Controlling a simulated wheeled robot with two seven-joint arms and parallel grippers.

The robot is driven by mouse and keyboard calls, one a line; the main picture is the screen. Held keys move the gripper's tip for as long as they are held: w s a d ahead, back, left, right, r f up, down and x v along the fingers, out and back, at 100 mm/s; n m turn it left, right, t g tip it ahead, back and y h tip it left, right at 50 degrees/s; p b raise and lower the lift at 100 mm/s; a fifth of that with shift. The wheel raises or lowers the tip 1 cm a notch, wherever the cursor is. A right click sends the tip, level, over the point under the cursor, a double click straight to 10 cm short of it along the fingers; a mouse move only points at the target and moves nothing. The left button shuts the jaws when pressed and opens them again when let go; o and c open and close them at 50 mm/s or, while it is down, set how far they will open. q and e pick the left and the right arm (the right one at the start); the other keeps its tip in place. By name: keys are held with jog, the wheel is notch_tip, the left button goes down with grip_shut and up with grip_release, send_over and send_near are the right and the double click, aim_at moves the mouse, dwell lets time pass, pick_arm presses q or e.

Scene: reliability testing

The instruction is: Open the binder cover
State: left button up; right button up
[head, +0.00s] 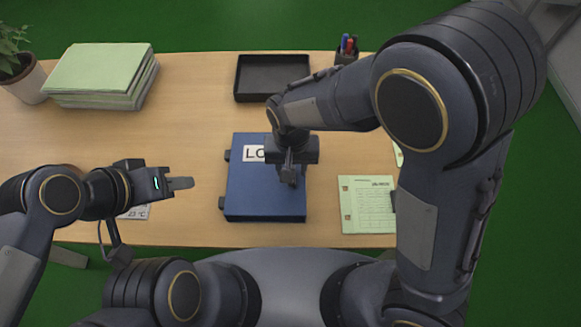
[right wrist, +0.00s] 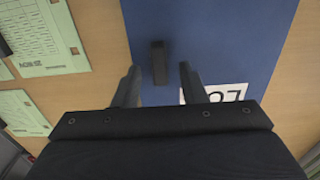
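The blue binder (head: 250,195) lies closed on the table, with a white label with black letters (head: 252,154) partly hidden by my right arm. Two dark tabs show along its left edge. My right gripper (head: 289,172) is over the binder's right half. In the right wrist view my right gripper (right wrist: 159,84) has its two fingers apart. A dark upright handle (right wrist: 158,62) on the blue cover shows between and just beyond the fingertips, with gaps on both sides. My left gripper (head: 182,183) is left of the binder, seen edge-on, apart from it.
A black tray (head: 240,97) and a pen cup (head: 346,52) stand at the back. A green paper stack (head: 95,75) and a potted plant (head: 25,80) are at back left. A green form (head: 368,215) lies right of the binder. The table left of the binder is mostly clear.

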jog(key=shift+f, duration=0.8)
grip_shut()
